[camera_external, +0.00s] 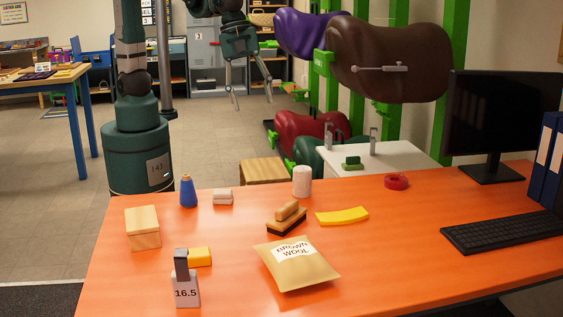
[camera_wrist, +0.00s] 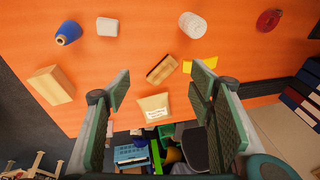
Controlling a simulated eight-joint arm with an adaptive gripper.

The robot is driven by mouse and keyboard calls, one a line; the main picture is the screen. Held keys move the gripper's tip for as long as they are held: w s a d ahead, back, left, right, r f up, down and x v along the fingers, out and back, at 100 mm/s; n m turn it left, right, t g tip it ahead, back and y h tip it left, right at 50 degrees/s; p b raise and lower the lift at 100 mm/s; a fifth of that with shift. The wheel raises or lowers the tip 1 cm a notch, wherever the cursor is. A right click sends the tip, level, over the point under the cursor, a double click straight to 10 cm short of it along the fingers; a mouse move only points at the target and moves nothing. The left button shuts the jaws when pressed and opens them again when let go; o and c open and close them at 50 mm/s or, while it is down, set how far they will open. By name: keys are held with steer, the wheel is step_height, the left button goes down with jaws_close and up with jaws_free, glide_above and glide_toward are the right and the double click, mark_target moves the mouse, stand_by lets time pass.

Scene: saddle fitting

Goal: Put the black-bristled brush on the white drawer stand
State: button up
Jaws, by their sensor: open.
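The black-bristled brush (camera_external: 287,218) lies on the orange table, bristles down, with its wooden handle on top. It also shows in the wrist view (camera_wrist: 161,69), between my fingers in the picture but well beyond them. The white drawer stand (camera_external: 400,159) is behind the table at the right; the table hides its lower part. A small green brush-like block (camera_external: 353,163) and upright metal pieces are on its top. My gripper (camera_external: 252,96) hangs open and empty, well away from the brush. Its spread fingers also show in the wrist view (camera_wrist: 160,82).
Around the brush are a brown wool packet (camera_external: 297,268), a yellow curved piece (camera_external: 342,216) and a white cylinder (camera_external: 302,181). A red tape roll (camera_external: 396,181) lies towards the stand. A blue bottle (camera_external: 188,191) and wooden box (camera_external: 143,228) are left. A monitor (camera_external: 503,120) stands right.

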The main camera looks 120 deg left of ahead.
steer(key=w+d+f+m+g, duration=0.2)
steer(key=w+d+f+m, duration=0.2)
steer(key=w+f, duration=0.4)
steer(key=m+g, duration=0.1)
steer(key=m, duration=0.3)
glide_above(287, 205)
steer(key=f, duration=1.2)
steer(key=shift+s+a+f, duration=0.1)
steer(key=shift+s+a, duration=0.05)
steer(key=shift+s, duration=0.1)
steer(key=shift+w+d+f, duration=0.15)
steer(key=shift+f, duration=0.2)
steer(key=shift+w+d+f, duration=0.1)
steer(key=shift+f, duration=0.25)
steer(key=shift+f, duration=1.3)
steer(key=shift+a+f+b, duration=0.2)
steer(key=shift+f+b, duration=0.65)
steer(key=shift+f, duration=1.75)
